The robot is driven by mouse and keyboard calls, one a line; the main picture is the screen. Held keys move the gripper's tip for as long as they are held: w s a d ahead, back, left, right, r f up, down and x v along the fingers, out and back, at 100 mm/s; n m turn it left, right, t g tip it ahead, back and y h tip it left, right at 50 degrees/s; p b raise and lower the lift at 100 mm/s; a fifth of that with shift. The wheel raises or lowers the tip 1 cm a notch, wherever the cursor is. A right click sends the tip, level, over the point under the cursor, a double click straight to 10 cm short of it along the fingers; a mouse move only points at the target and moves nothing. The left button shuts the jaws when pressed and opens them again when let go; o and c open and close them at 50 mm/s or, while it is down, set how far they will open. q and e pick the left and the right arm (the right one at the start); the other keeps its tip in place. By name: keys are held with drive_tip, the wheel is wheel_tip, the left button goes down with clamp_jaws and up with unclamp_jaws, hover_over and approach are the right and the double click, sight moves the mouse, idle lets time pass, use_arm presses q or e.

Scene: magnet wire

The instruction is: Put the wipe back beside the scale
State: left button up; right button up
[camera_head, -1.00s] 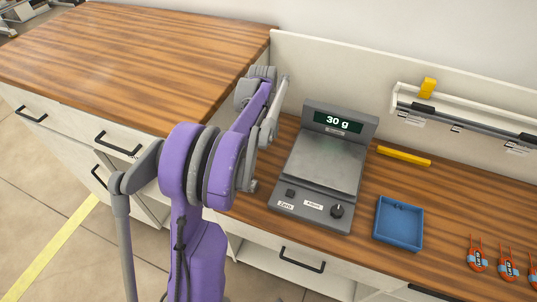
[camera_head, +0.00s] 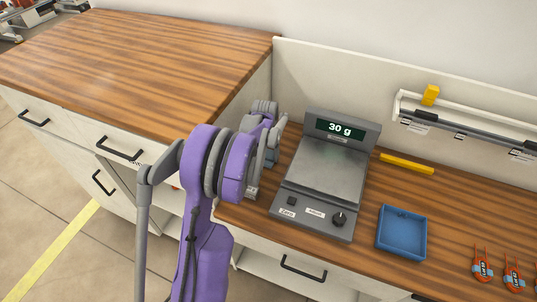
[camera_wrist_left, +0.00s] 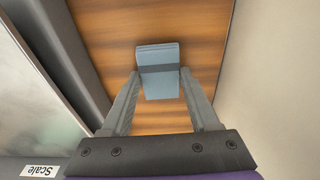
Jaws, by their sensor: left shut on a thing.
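The wipe (camera_wrist_left: 158,70) is a small folded blue-grey cloth with a darker band, seen in the left wrist view. My left gripper (camera_wrist_left: 160,84) is shut on it, one finger on each side, with the wooden worktop beyond. The scale (camera_head: 327,168) is grey, with a flat plate and a display reading 30 g. Its side (camera_wrist_left: 40,90) fills the left of the wrist view. In the head view my left gripper (camera_head: 270,150) is at the scale's left, between it and the taller cabinet, partly hidden by my arm. My right gripper is not in view.
The taller wooden-topped cabinet (camera_head: 150,60) stands at the left, its side wall bounding the narrow strip beside the scale. A blue tray (camera_head: 402,234), a yellow bar (camera_head: 407,163) and several orange items (camera_head: 483,266) lie to the scale's right. A rail (camera_head: 465,130) runs along the back panel.

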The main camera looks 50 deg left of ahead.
sight(267, 160)
use_arm(q)
drive_tip(key=o, duration=1.2)
drive_tip(key=shift+f, duration=0.15)
wheel_tip(267, 160, up, 12)
drive_tip(key=s+p, duration=0.1)
drive_tip(key=s+d+r+m+t, duration=0.1)
drive_tip(key=s+d+r+m, duration=0.15)
drive_tip(key=d, duration=1.55)
drive_tip(key=s+d+f+m+t, duration=0.1)
drive_tip(key=s+d, duration=0.3)
drive_tip(key=d, duration=0.1)
drive_tip(key=s+d+f+m+t, duration=0.1)
drive_tip(key=s+d+f, duration=0.1)
drive_tip(key=s+d, duration=0.3)
drive_tip(key=s+d+f+m, duration=0.1)
drive_tip(key=s+d+f, duration=0.1)
drive_tip(key=s+d, duration=0.2)
drive_tip(key=shift+s+d+t+h, duration=0.2)
drive_tip(key=shift+d+t+h, duration=0.15)
drive_tip(key=shift+d, duration=0.25)
